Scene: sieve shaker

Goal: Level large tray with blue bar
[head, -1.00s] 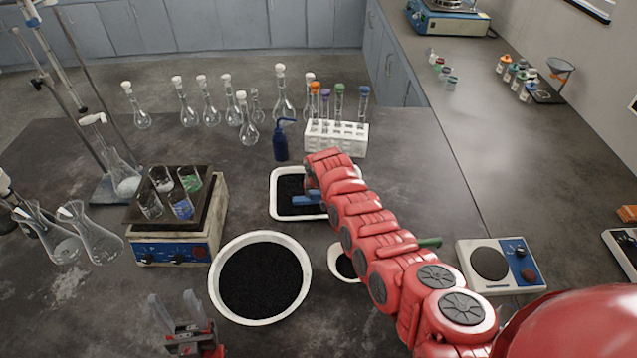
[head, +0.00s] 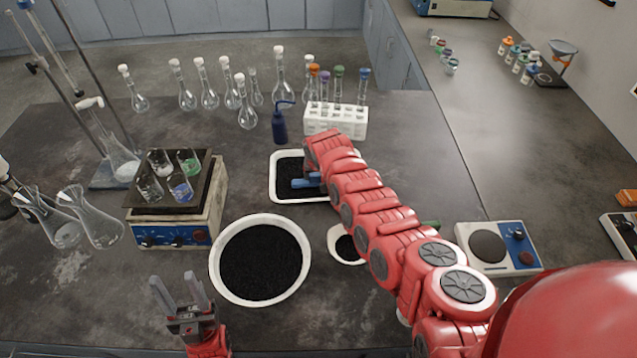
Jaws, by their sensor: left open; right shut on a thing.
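The large tray (head: 273,176) is a white, shallow rectangular tray holding black granules, in the middle of the bench in the head view. A blue bar (head: 303,183) lies across the granules inside it, towards the tray's front half. Its right end is covered by my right arm. My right gripper is hidden behind its own red arm, over the right part of the tray, where the bar disappears. My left gripper (head: 178,287) is open and empty at the lower left, in front of the round white bowl's left side, apart from the tray.
A round white bowl (head: 218,282) of black granules stands in front of the tray. A small white dish (head: 334,240) is partly behind my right arm. A hotplate with beakers (head: 168,236) stands left. A blue bottle (head: 280,128) and white tube rack (head: 345,122) stand close behind the tray.

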